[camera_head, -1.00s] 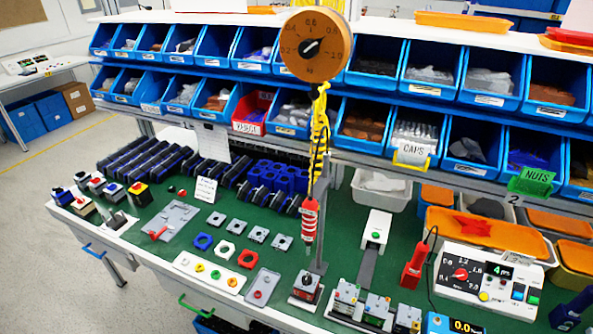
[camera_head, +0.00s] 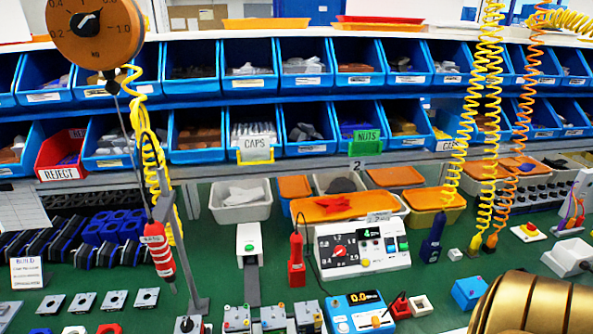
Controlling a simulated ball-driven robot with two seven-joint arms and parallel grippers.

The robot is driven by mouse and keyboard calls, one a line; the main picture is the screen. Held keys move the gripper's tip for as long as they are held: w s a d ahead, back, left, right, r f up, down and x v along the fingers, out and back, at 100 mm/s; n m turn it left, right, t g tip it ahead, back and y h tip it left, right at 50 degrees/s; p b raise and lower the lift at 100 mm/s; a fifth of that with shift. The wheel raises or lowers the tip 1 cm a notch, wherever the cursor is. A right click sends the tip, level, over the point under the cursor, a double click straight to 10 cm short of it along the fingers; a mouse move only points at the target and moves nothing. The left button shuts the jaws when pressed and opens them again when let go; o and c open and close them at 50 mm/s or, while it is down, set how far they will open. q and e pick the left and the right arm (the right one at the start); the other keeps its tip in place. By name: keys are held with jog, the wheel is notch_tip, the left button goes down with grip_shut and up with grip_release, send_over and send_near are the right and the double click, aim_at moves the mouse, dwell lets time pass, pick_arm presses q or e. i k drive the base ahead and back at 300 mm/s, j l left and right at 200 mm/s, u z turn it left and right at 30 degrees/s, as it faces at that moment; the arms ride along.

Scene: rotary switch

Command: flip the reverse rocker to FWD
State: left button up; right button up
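A white control box (camera_head: 352,262) stands on the green bench right of centre. Neither gripper is in view. A gold ribbed part of my own arm covers the lower right corner, with no fingers showing.
A red driver (camera_head: 296,258) stands just left of the box, and a dark blue one (camera_head: 432,238) stands to its right. A blue meter (camera_head: 360,312) sits in front. Coiled yellow cords (camera_head: 480,120) hang at the right. An orange-lidded bin (camera_head: 335,208) is behind.

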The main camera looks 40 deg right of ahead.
aim_at(390, 246)
jog(key=z, duration=1.9)
